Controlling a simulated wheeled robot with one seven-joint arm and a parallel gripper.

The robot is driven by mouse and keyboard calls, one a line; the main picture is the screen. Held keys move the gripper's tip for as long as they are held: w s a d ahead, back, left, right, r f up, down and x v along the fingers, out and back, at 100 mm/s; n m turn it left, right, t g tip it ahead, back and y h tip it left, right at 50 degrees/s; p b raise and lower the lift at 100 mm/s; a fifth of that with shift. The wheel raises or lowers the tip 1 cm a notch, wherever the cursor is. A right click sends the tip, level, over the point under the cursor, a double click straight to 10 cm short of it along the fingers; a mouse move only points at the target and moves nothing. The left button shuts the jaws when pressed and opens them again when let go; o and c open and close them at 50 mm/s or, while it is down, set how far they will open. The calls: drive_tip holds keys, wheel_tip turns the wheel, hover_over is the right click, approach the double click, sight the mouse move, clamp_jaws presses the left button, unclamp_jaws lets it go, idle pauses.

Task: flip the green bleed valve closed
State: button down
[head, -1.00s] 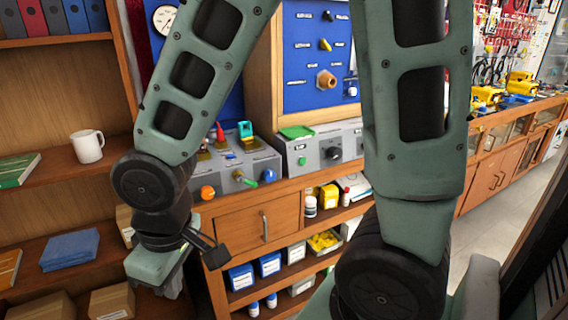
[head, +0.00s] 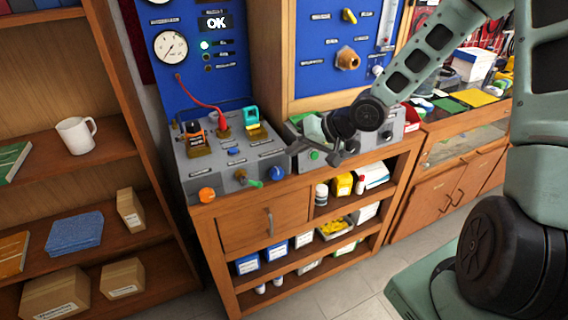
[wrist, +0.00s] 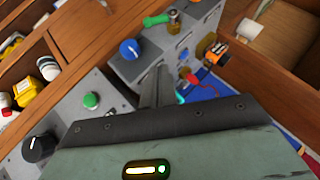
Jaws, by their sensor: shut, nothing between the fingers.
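The green bleed valve (head: 255,184) is a small green lever on the front face of the grey test box (head: 188,165). It sits between an orange knob and a blue knob. In the wrist view its green handle (wrist: 157,19) shows at the top, pointing left from a brass-coloured body. My gripper (head: 292,150) is shut and empty, up and to the right of the valve in the head view, apart from it. In the wrist view the gripper's fingers (wrist: 158,86) point up toward the box, below the valve and right of the blue knob.
A blue knob (head: 276,173) sits right of the valve, and an orange knob (head: 207,194) left. A second grey unit with a green button (head: 314,155) is under my wrist. A red hose (head: 205,98) rises to the blue gauge panel (head: 180,90). Floor before the cabinet is clear.

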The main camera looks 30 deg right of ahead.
sight(253, 183)
drive_tip(key=shift+d, duration=0.2)
drive_tip(key=b+x, duration=0.1)
drive_tip(key=x, duration=0.9)
drive_tip(key=shift+w+a+f, duration=0.1)
drive_tip(key=shift+a, duration=0.15)
drive_tip(key=shift+s+a+f, duration=0.2)
drive_tip(key=shift+a+f, duration=0.3)
drive_tip(key=shift+f, duration=0.25)
drive_tip(key=shift+s+a+f, duration=0.25)
drive_tip(key=shift+a+f, duration=0.25)
drive_tip(key=shift+f, duration=0.2)
